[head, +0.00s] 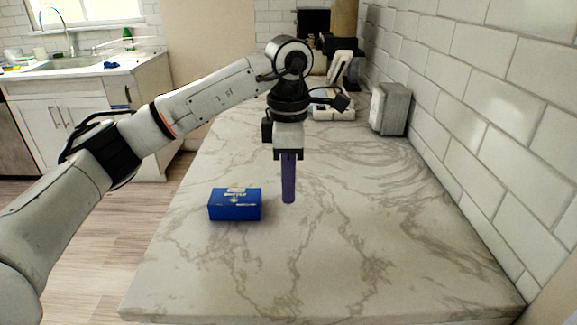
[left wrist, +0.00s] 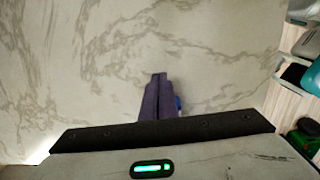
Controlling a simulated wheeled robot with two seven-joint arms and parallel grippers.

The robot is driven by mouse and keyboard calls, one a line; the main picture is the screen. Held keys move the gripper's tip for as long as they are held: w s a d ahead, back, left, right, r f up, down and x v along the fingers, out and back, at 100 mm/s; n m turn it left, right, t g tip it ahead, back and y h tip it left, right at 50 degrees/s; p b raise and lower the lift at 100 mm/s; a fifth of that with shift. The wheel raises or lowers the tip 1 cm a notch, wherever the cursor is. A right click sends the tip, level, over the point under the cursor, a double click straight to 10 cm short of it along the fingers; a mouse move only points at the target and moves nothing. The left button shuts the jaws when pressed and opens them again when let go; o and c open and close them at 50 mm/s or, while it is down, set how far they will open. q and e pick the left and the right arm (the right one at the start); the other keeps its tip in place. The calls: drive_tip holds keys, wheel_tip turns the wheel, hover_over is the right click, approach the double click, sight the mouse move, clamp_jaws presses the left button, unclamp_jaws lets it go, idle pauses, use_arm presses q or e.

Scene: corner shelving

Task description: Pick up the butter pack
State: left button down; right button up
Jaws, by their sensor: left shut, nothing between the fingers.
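The butter pack is taken to be the blue box (head: 234,208) with white print, lying flat on the marble counter left of my left gripper in the head view. My left gripper (head: 288,199) points down with its purple fingers shut and empty, to the right of the box and apart from it. In the left wrist view the shut fingers (left wrist: 159,78) show over bare marble. A small blue patch (left wrist: 178,103) shows beside them, likely part of the box, mostly hidden behind the fingers. My right gripper is in neither view.
The marble counter (head: 330,270) is clear in front and to the right of the gripper. A tiled wall (head: 510,130) bounds it on the right. A grey metal box (head: 389,108) and a white appliance (head: 333,108) stand farther back. The counter's left edge drops to a wooden floor.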

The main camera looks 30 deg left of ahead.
sight(236, 203)
use_arm(q)
wheel_tip(236, 203, down, 2)
drive_tip(key=shift+f, duration=0.1)
drive_tip(key=shift+s+a, duration=0.5)
drive_tip(key=shift+a, duration=0.4)
drive_tip(key=shift+s+a, duration=0.5)
drive_tip(key=shift+a, duration=0.35)
drive_tip(key=shift+w+p, duration=0.15)
drive_tip(key=shift+p, duration=0.2)
